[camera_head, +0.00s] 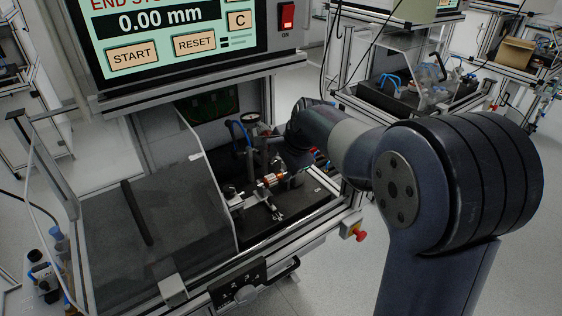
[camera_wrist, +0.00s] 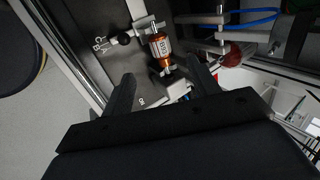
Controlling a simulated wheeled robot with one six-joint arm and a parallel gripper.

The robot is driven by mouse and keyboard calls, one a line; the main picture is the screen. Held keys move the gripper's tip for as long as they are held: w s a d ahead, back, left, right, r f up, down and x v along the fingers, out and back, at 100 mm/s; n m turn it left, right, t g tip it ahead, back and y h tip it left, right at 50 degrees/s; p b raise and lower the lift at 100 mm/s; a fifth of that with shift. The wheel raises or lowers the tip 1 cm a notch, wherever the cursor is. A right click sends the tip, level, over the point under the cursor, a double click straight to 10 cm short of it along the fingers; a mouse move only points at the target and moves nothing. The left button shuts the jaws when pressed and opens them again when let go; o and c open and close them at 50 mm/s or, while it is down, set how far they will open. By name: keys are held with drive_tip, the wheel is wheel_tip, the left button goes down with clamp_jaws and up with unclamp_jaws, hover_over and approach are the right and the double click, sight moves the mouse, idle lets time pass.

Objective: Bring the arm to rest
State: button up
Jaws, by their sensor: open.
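My gripper (camera_wrist: 163,86) is open in the wrist view, its two dark fingers spread apart with nothing visible between their tips. In the head view the stator (camera_head: 271,180) shows on the station's dark bed, below the end of my arm. My arm reaches in from the right, and its end is hard to make out against the dark fixture there.
The tester's display (camera_head: 160,35) hangs above the bed and reads 0.00 mm, with START and RESET buttons. A clear guard panel (camera_head: 211,190) stands left of the stator. A red knob (camera_head: 358,232) sits at the station's front right. Grey floor (camera_head: 335,280) is clear in front.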

sight(271, 178)
drive_tip(key=shift+f, duration=0.1)
drive_tip(key=x, duration=1)
drive_tip(key=shift+w+a+f+p, duration=0.15)
drive_tip(key=shift+w+f+p, duration=0.05)
drive_tip(key=shift+f+p, duration=0.15)
drive_tip(key=shift+r, duration=0.25)
drive_tip(key=shift+s+r, duration=0.1)
drive_tip(key=shift+s, duration=0.05)
drive_tip(key=v, duration=1.1)
drive_tip(key=x, duration=1.1)
drive_tip(key=shift+f, duration=0.3)
wheel_tip(271, 178, up, 9)
drive_tip(key=p, duration=0.6)
drive_tip(key=shift+f, duration=0.25)
drive_tip(key=shift+d+f, duration=0.35)
drive_tip(key=shift+d, duration=0.15)
